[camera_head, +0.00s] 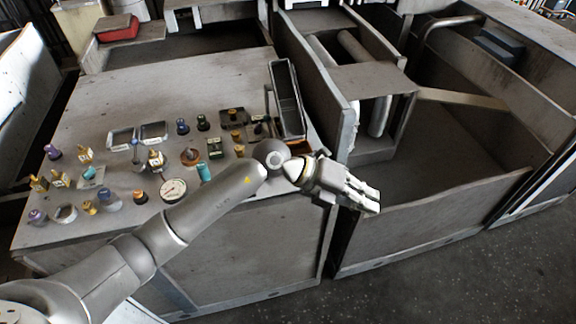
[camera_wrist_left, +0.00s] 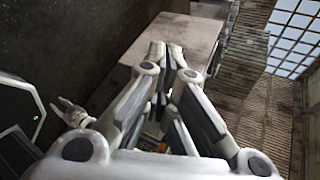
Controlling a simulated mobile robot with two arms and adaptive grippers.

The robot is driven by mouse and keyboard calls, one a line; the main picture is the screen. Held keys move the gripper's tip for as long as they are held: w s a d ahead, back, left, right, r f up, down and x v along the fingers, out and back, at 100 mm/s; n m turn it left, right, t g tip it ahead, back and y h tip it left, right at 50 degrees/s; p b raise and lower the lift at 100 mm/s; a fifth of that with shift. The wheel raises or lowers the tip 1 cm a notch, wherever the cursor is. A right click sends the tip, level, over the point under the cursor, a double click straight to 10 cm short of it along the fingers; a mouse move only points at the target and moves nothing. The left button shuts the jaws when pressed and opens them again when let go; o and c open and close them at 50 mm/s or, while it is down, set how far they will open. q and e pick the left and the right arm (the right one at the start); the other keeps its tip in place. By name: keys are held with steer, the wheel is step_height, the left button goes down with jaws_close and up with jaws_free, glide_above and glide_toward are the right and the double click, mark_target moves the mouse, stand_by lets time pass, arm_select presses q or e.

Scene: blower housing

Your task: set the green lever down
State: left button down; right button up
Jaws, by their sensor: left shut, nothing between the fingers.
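My left gripper (camera_head: 366,197) is past the right edge of the grey worktable, in front of the grey open bin. Its fingers look close together and nothing shows held between them. In the left wrist view its fingertips (camera_wrist_left: 166,52) are also close together and empty. I cannot make out a green lever for certain. A small dark green-topped part (camera_head: 203,122) and a green and white part (camera_head: 215,147) stand on the table, well left of the gripper. A pale, finger-like shape (camera_wrist_left: 75,113) at the left of the wrist view may be my right gripper; its opening is unclear.
The worktable (camera_head: 120,85) holds several small knobs, a round gauge (camera_head: 173,190) and a narrow open metal tray (camera_head: 288,100). The grey bin (camera_head: 440,135) has bare floor inside. Table space is clear behind the parts.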

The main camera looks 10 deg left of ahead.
arm_select(q)
steer(key=w+a+f+n+t+y, duration=0.3)
steer(key=w+a+n+t, duration=0.5)
steer(key=a+n+t, duration=0.55)
steer(key=s+a+f+n+t+y, duration=0.2)
steer(key=a+f+n+t+y, duration=0.1)
steer(key=a+f+n+y, duration=0.6)
steer(key=w, duration=0.3)
steer(key=w+r+m, duration=0.1)
steer(key=w, duration=0.2)
steer(key=w+r+m+p, duration=0.1)
steer(key=w, duration=0.3)
steer(key=shift+w+h, duration=0.1)
steer(key=shift+h, duration=0.3)
steer(key=shift+a, duration=0.15)
